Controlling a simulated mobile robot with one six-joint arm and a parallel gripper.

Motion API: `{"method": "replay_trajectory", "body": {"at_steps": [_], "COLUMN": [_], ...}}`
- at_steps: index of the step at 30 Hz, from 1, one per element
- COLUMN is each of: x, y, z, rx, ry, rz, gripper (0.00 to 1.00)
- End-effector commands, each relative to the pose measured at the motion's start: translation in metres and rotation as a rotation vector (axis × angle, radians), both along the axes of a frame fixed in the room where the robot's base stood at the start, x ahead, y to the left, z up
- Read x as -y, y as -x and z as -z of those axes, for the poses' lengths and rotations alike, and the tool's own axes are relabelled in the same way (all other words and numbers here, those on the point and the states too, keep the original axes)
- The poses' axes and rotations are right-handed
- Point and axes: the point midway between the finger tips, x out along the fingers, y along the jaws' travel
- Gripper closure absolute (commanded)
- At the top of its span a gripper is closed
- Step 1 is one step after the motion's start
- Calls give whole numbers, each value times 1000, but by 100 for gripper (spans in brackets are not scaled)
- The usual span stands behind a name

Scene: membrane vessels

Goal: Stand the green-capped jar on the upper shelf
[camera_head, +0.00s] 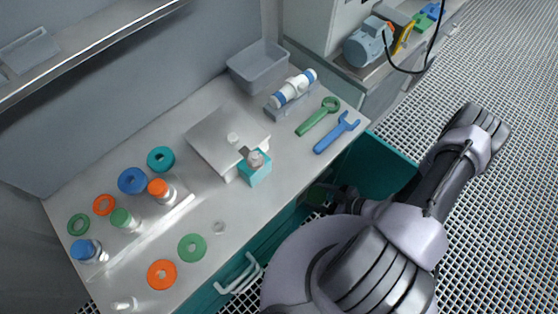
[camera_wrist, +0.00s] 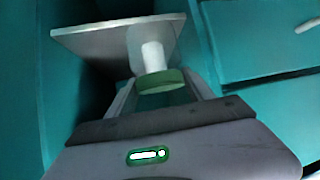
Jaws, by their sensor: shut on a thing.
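My gripper (camera_head: 322,195) is low at the front edge of the bench, beside the teal drawer fronts. In the wrist view my gripper (camera_wrist: 160,92) is shut on a green-capped jar (camera_wrist: 152,57), with its green cap toward the camera and its pale body pointing away. A grey plate (camera_wrist: 90,38) shows close to the jar's far end; I cannot tell whether they touch. In the head view the held jar is mostly hidden. Another green-capped jar (camera_head: 124,221) stands at the bench's left, between a blue-capped and an orange-capped jar. The upper shelf (camera_head: 75,42) is at top left.
The bench (camera_head: 235,205) carries coloured rings, a blue-capped jar (camera_head: 87,250), an orange-capped jar (camera_head: 160,190), a grey box (camera_head: 225,140), a grey bin (camera_head: 258,68), a green wrench (camera_head: 318,117) and a blue wrench (camera_head: 337,132). A grey tray (camera_head: 28,50) lies on the shelf.

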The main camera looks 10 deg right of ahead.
Motion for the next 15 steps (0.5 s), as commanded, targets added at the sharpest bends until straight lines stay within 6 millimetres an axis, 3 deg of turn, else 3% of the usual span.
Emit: {"method": "replay_trajectory", "body": {"at_steps": [9, 15], "x": [-9, -13], "y": [-96, -138], "z": [16, 17], "rx": [7, 4], "ry": [6, 3], "rz": [10, 15], "gripper": [87, 87]}}
